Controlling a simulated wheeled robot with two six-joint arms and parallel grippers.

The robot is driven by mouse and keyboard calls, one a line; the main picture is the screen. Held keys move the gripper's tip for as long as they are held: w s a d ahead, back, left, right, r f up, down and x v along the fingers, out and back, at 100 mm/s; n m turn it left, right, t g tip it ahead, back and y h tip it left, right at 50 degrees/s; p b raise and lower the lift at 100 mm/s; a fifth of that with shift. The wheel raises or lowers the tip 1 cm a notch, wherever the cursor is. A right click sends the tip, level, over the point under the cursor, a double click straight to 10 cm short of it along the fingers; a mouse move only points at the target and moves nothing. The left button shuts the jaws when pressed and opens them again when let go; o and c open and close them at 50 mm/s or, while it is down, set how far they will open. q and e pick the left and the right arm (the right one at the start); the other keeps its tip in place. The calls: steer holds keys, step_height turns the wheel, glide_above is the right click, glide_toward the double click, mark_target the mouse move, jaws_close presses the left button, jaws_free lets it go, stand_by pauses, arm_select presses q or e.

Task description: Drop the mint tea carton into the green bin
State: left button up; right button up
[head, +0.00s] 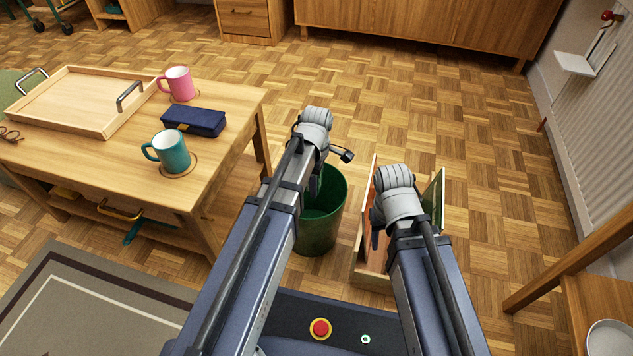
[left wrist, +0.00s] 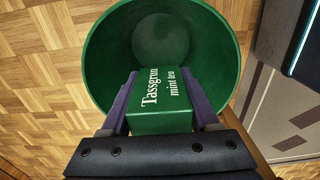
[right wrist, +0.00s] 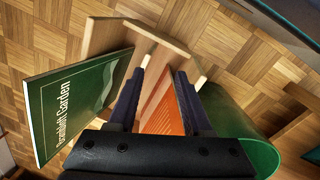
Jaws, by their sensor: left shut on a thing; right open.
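The green mint tea carton (left wrist: 163,112) shows in the left wrist view, lettered "Tassgrun mint tea". My left gripper (left wrist: 160,76) is shut on it, one finger along each side. The carton is over the open mouth of the green bin (left wrist: 222,65), whose inside shows beyond it. In the head view the green bin (head: 318,236) stands on the floor beneath my left gripper (head: 315,188); the carton is hidden there. My right gripper (right wrist: 159,76) is open above a wooden book holder; nothing is clearly held between its fingers.
The wooden holder (head: 372,278) stands right of the bin, with a green book (right wrist: 80,105) and an orange one (right wrist: 163,112). A table (head: 220,155) at left carries a tray (head: 60,122), pink mug (head: 180,84), teal mug (head: 172,152) and blue case (head: 195,121).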

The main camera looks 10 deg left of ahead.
arm_select(q)
steer(key=shift+f+b, duration=0.7)
steer(key=shift+f, duration=0.4)
arm_select(e)
steer(key=shift+f, duration=1.15)
arm_select(q)
steer(key=o, duration=1.4)
step_height(320, 180, up, 7)
steer(key=p, duration=0.7)
steer(key=shift+r, duration=0.2)
steer(key=shift+f, duration=0.15)
arm_select(e)
step_height(320, 180, up, 7)
steer(key=shift+r, duration=0.1)
